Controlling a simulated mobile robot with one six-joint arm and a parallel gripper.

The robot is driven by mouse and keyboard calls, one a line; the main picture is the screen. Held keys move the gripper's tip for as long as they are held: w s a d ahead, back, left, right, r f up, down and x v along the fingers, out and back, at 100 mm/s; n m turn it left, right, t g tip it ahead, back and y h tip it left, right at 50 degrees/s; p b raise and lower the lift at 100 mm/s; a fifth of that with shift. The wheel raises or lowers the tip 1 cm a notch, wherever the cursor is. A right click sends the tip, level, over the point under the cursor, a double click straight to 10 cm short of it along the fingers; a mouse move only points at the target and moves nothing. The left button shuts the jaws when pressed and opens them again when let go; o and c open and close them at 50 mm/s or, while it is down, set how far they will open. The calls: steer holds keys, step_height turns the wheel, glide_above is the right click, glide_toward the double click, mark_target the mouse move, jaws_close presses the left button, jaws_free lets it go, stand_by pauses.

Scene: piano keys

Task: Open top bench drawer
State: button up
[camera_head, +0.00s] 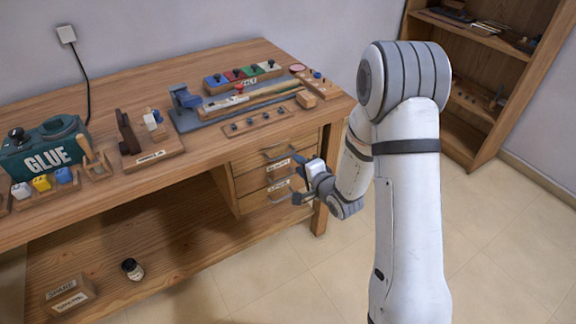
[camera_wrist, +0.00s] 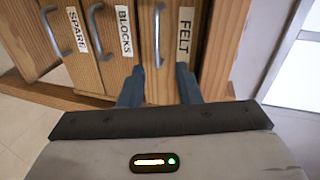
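The wooden bench (camera_head: 130,205) has a stack of drawers under its right end. The top drawer (camera_head: 245,163) is the uppermost front, just under the bench top, and looks shut. In the wrist view the drawers appear sideways, with metal handles and labels SPARE (camera_wrist: 77,30), BLOCKS (camera_wrist: 124,31) and FELT (camera_wrist: 185,34). My gripper (camera_wrist: 158,86) is open, its fingers on either side of the lower end of the FELT handle (camera_wrist: 158,35). Contact with the handle cannot be told.
Tools and a green GLUE box (camera_head: 45,155) stand on the bench top. A jar (camera_head: 132,268) and a small labelled box (camera_head: 70,294) sit on the lower shelf. A wooden shelf unit (camera_head: 480,125) is at the right. Tiled floor (camera_head: 265,290) in front is clear.

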steer(key=x, duration=0.8)
steer(key=shift+s+a+f+m+y+b, duration=0.3)
steer(key=shift+a+f+y+b, duration=0.1)
steer(key=shift+a, duration=0.1)
steer(key=shift+c, duration=0.4)
jaws_close()
